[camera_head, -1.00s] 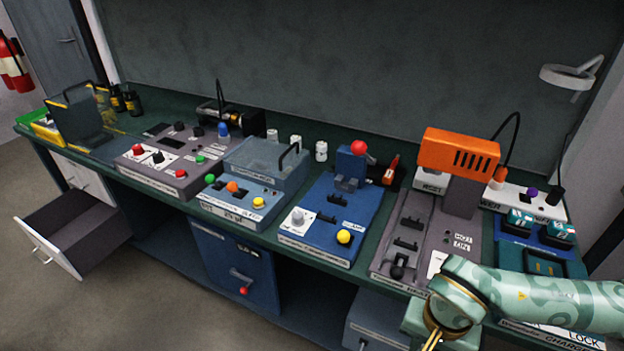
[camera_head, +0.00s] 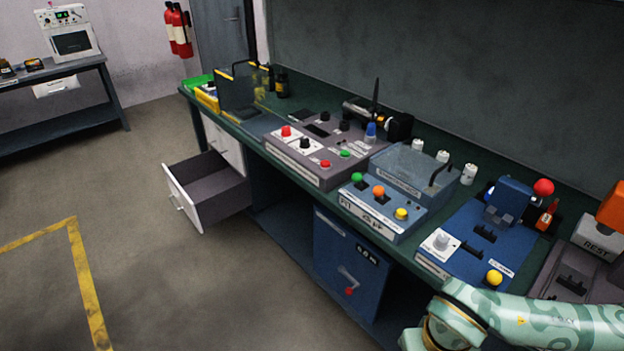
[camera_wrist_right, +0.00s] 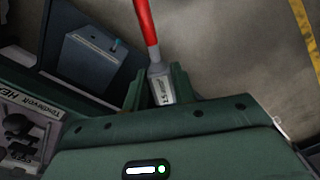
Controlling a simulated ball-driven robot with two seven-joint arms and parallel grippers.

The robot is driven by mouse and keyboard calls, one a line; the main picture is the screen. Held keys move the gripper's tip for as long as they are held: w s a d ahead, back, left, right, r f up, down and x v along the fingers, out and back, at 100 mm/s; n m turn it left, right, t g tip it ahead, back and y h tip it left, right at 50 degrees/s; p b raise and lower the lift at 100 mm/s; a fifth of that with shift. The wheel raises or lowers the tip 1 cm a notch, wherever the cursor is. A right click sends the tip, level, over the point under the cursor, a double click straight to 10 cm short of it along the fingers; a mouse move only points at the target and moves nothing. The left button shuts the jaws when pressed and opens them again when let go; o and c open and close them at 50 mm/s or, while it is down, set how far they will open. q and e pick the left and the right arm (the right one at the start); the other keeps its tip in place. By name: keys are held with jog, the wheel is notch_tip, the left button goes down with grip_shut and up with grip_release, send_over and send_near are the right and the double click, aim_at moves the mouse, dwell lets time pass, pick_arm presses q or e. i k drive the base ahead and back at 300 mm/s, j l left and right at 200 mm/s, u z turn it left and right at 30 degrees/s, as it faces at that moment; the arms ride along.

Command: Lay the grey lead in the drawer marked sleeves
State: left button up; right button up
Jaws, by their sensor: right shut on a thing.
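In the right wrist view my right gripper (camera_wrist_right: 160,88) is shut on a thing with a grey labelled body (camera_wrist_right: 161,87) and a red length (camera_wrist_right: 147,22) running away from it. I cannot tell whether this is the grey lead; no other lead shows clearly. In the head view an open white drawer (camera_head: 184,201) juts out under the left end of the bench. Its inside looks dark and empty, and no marking on it can be read. My right arm is at the lower right, its fingers hidden. My left gripper is in neither view.
The green bench top (camera_head: 258,141) carries a grey control box (camera_head: 309,172), a blue box with coloured knobs (camera_head: 368,222) and a blue press (camera_head: 465,250). A blue cabinet (camera_head: 335,265) stands beneath. The floor (camera_head: 190,290) before the drawer is clear.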

aim_at(213, 192)
jog(key=i+j+u, duration=0.25)
jog(key=i+j, duration=0.55)
jog(key=j, duration=0.15)
jog(key=i+j+u, duration=0.3)
jog(key=i+j, duration=1.1)
jog(key=i, duration=0.2)
jog(key=i+j, duration=0.6)
jog(key=i, duration=0.15)
